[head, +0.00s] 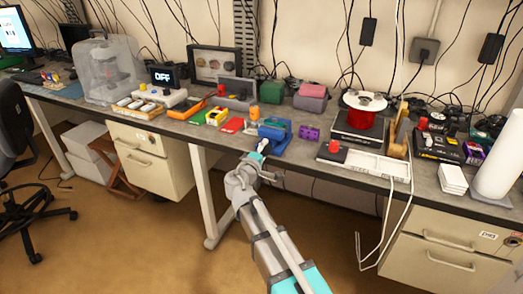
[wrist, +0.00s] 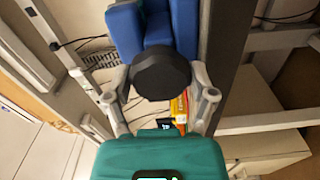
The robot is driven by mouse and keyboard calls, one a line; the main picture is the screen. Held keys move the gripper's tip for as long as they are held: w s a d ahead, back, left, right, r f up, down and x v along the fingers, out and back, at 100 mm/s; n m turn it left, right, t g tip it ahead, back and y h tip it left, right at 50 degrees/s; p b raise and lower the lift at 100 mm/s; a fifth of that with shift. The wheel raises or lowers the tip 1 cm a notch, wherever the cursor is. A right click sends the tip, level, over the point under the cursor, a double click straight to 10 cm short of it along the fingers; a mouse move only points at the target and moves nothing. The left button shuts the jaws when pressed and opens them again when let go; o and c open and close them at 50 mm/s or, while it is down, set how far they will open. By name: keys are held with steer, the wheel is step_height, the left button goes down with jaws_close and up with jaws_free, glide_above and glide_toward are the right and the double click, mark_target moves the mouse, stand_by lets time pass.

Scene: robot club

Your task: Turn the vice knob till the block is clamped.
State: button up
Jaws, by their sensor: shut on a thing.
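The blue vice (head: 274,130) stands at the front edge of the workbench in the head view. Its blue body (wrist: 127,30) fills the top middle of the wrist view. The black round knob (wrist: 162,72) of the vice faces my wrist camera. My gripper (wrist: 160,82) is shut on the knob, with one finger on each side of it. In the head view my gripper (head: 262,148) reaches the vice from the front. I cannot make out the block or its contact with the jaws in either view.
A purple box (head: 309,132) stands right of the vice. Red (head: 232,125) and yellow-green (head: 217,115) items lie to its left. A red spool (head: 362,108) and a white tray (head: 368,163) are farther right. The floor in front of the workbench (head: 458,203) is clear near my arm.

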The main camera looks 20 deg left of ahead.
steer(key=shift+m, duration=0.7)
steer(key=shift+s+d+f, duration=0.1)
stand_by(0.6)
steer(key=o, duration=0.9)
steer(key=shift+o, duration=0.7)
steer(key=shift+s, duration=0.1)
steer(key=s+a, duration=0.1)
steer(key=s, duration=1)
steer(key=shift+s, duration=0.35)
